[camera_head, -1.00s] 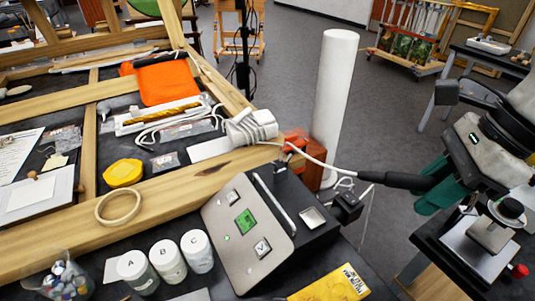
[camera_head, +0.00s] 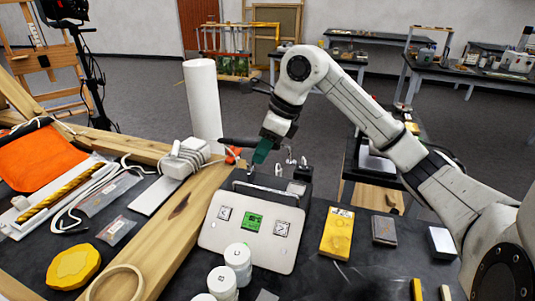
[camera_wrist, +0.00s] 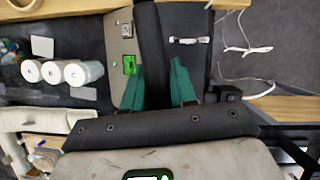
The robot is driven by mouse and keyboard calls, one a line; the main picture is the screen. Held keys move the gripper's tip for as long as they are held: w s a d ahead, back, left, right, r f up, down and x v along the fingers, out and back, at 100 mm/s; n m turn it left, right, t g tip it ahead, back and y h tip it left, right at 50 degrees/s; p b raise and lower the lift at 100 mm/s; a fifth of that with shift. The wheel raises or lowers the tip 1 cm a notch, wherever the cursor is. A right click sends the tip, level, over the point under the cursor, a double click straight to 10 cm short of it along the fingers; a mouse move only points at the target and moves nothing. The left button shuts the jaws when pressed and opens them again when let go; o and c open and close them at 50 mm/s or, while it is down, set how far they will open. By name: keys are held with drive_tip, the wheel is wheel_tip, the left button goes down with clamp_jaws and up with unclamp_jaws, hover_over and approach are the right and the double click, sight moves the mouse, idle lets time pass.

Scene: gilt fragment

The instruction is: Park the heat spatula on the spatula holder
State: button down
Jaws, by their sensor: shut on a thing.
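My gripper (camera_head: 258,157) has green fingers and hangs over the back of the control unit (camera_head: 250,232). In the wrist view my gripper (camera_wrist: 157,82) is shut on the heat spatula's black handle (camera_wrist: 149,35), which runs between the green fingers. The handle (camera_head: 236,141) lies roughly level above the unit in the head view. The spatula's working tip is hidden. A small black stand with metal prongs (camera_head: 302,170) at the unit's back right looks like the spatula holder. The spatula is apart from it, as far as I can tell.
White jars (camera_head: 238,257) stand in front of the unit. A yellow packet (camera_head: 337,233) lies to its right. A wooden frame (camera_head: 185,215) and a white roll (camera_head: 203,100) are at left. A loose white cable (camera_wrist: 247,45) hangs beside the unit.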

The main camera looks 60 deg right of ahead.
drive_tip(key=shift+m+h, duration=0.4)
drive_tip(key=shift+m, duration=0.5)
drive_tip(key=d+f, duration=0.2)
drive_tip(key=d, duration=0.1)
drive_tip(key=shift+s+d+f, duration=0.25)
drive_tip(key=shift+d+f, duration=0.05)
drive_tip(key=shift+f, duration=0.1)
drive_tip(key=shift+f+b, duration=0.25)
drive_tip(key=shift+b, duration=0.4)
wheel_tip(320, 180, down, 6)
drive_tip(key=b, duration=0.6)
drive_tip(key=shift+f, duration=0.1)
drive_tip(key=shift+f+b, duration=0.1)
drive_tip(key=shift+b, duration=0.45)
drive_tip(key=c, duration=1.2)
unclamp_jaws()
drive_tip(key=shift+b, duration=0.35)
drive_tip(key=o, duration=0.5)
